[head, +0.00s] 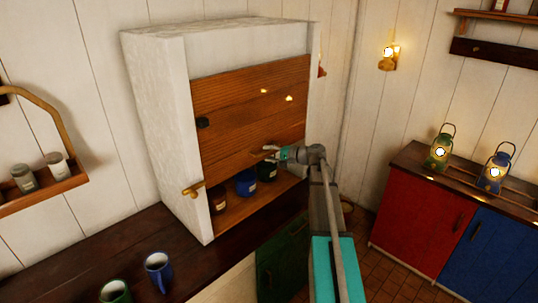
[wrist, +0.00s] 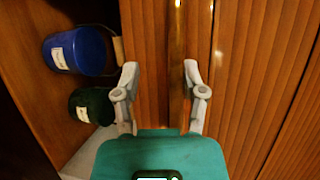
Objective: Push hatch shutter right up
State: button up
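The hatch shutter (head: 245,105) is a brown slatted wooden panel in a white box-shaped housing. It is partly raised, with an opening under its lower edge. My gripper (head: 268,152) is at the lower right part of the shutter. In the wrist view the picture is turned, so the shutter (wrist: 240,60) fills the middle and right. There my gripper (wrist: 160,72) has its two fingers apart, on either side of a shiny raised strip (wrist: 177,35) on the shutter. I cannot tell whether the fingers touch the wood.
Several pots stand in the opening, among them a blue one (head: 246,182).

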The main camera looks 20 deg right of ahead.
jog(key=shift+f+b, duration=5.8)
jog(key=shift+f, duration=0.35)
jog(key=p+v, duration=0.3)
jog(key=v, duration=1.1)
jog(key=s+a+f+n+g+b, duration=0.1)
jog(key=s+a+f+g+b, duration=0.1)
jog(key=a+f, duration=0.4)
jog(key=shift+a+f+n+g+h+b, duration=0.3)
jog(key=shift+a+n+g+b, duration=0.15)
jog(key=shift+a+b, duration=0.5)
jog(key=shift+a, duration=0.1)
jog(key=w+d+r+m+t+p, duration=0.2)
jog(key=d+r+t+p, duration=0.1)
jog(key=d+r, duration=0.4)
jog(key=shift+r+p, duration=0.4)
jog(key=shift+p, duration=0.25)
jog(key=shift+d, duration=0.1)
jog(key=b+x, duration=0.2)
jog(key=x, duration=1.1)
jog(key=shift+w+a, duration=0.2)
jog(key=shift+a, duration=0.2)
